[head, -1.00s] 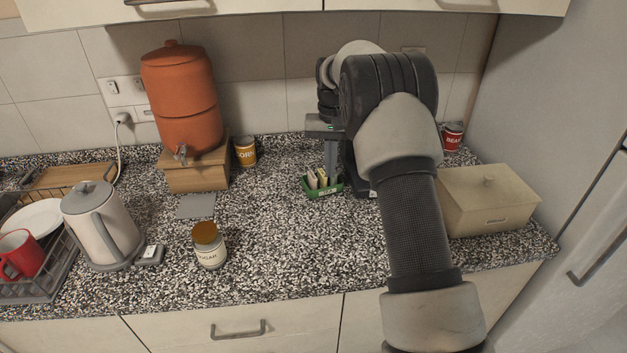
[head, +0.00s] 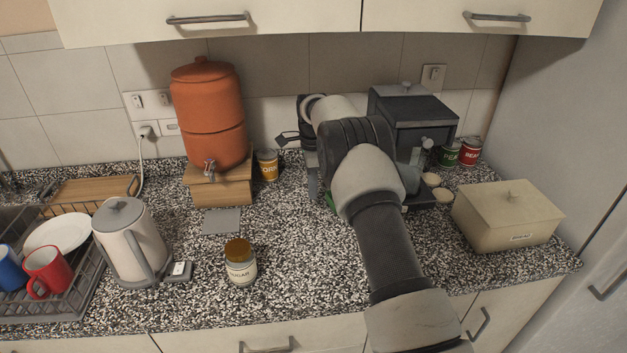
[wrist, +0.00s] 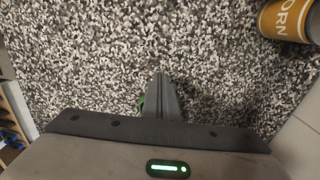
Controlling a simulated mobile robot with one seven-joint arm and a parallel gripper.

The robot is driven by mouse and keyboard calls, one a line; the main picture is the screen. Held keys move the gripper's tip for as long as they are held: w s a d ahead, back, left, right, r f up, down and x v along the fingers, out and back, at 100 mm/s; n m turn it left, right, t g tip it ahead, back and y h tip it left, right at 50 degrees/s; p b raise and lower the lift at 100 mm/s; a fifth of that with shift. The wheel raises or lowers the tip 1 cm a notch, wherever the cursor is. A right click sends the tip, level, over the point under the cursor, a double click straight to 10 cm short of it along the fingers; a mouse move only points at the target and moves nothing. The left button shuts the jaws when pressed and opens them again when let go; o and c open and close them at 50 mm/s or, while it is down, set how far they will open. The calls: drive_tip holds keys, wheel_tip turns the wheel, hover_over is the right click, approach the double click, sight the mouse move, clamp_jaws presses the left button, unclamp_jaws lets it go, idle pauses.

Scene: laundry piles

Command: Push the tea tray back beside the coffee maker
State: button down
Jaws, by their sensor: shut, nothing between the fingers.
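The tea tray is a small green tray. Only a sliver of its edge (head: 330,203) shows in the head view, beside my arm, which hides the rest. A bit of green (wrist: 141,103) also shows against the left side of my fingers in the wrist view. My gripper (wrist: 160,76) is shut and empty, its fingers low over the counter; I cannot tell whether they touch the tray. In the head view a finger (head: 312,183) shows left of the green edge. The dark coffee maker (head: 418,111) stands at the back right, partly behind my arm.
A corn can (head: 267,165) stands behind and left of my gripper. A terracotta dispenser (head: 208,115) on a wooden stand is farther left. A sugar jar (head: 241,264) stands in front. A beige box (head: 508,218) and cans are at right. The middle counter is clear.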

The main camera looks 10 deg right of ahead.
wheel_tip(320, 180, down, 4)
drive_tip(key=d, duration=0.2)
drive_tip(key=d+p, duration=0.1)
drive_tip(key=shift+f, duration=0.25)
drive_tip(key=shift+d+f, duration=0.1)
drive_tip(key=shift+d, duration=0.4)
drive_tip(key=shift+d+b, duration=0.5)
drive_tip(key=shift+d, duration=0.65)
drive_tip(key=shift+a, duration=0.1)
